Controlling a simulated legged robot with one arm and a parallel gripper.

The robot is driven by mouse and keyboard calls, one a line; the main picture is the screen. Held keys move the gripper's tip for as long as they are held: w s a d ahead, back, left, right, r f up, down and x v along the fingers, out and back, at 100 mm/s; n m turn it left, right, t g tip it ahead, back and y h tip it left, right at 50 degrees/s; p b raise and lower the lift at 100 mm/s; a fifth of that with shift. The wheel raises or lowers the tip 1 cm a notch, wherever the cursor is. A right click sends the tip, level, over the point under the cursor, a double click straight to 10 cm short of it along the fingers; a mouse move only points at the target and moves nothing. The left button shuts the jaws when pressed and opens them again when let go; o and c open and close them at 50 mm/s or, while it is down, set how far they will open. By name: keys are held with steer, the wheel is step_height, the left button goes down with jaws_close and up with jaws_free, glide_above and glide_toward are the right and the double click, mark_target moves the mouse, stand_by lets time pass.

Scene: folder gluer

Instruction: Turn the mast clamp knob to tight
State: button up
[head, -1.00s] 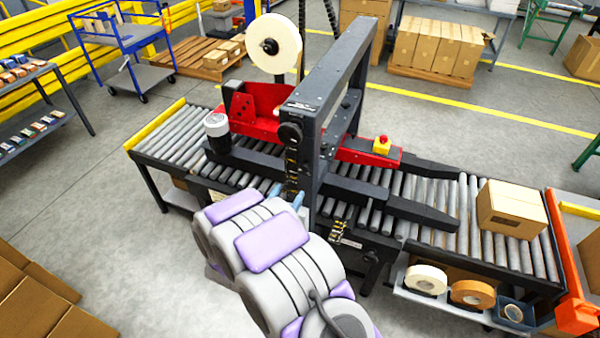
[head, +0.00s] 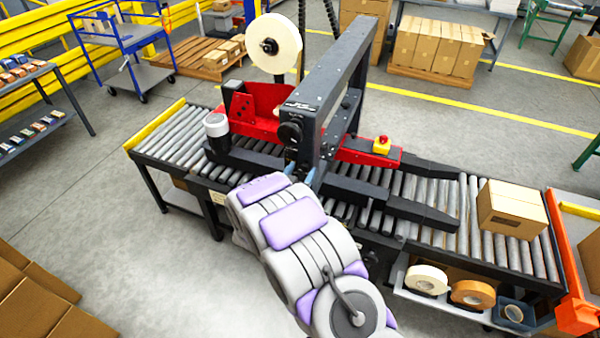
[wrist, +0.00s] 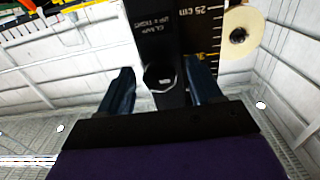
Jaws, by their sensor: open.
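The grey mast frame (head: 345,75) of the case sealer stands over the roller bed. A round black knob (head: 290,133) is on its near side. My gripper (head: 299,171) is open just below that knob, with its bluish fingertips close to the mast. In the wrist view my gripper (wrist: 161,82) has one finger on each side of a dark part (wrist: 163,78) with a pale angular outline. The label above it (wrist: 157,27) reads clamp, up = tight. I cannot tell whether the fingers touch the part, or its exact turn.
A scale with yellow marks (wrist: 208,40) is right of the dark part. A tape roll (head: 272,47) stands above the red machine head. A carton (head: 511,208) sits on the rollers at right, above a tray (head: 455,307) with tape rolls.

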steer(key=c, duration=1)
steer(key=shift+m+b, duration=0.3)
steer(key=shift+b, duration=0.05)
steer(key=m+b, duration=0.2)
steer(key=b, duration=0.1)
steer(key=shift+f+m, duration=0.25)
steer(key=shift+m, duration=0.05)
steer(key=m+b, duration=0.5)
steer(key=b, duration=0.1)
steer(key=shift+a, duration=0.1)
steer(key=m+b, duration=0.5)
steer(key=b, duration=0.1)
steer(key=shift+m, duration=0.4)
steer(key=shift+r+m+b, duration=0.15)
steer(key=shift+m+b, duration=0.75)
steer(key=shift+m, duration=1)
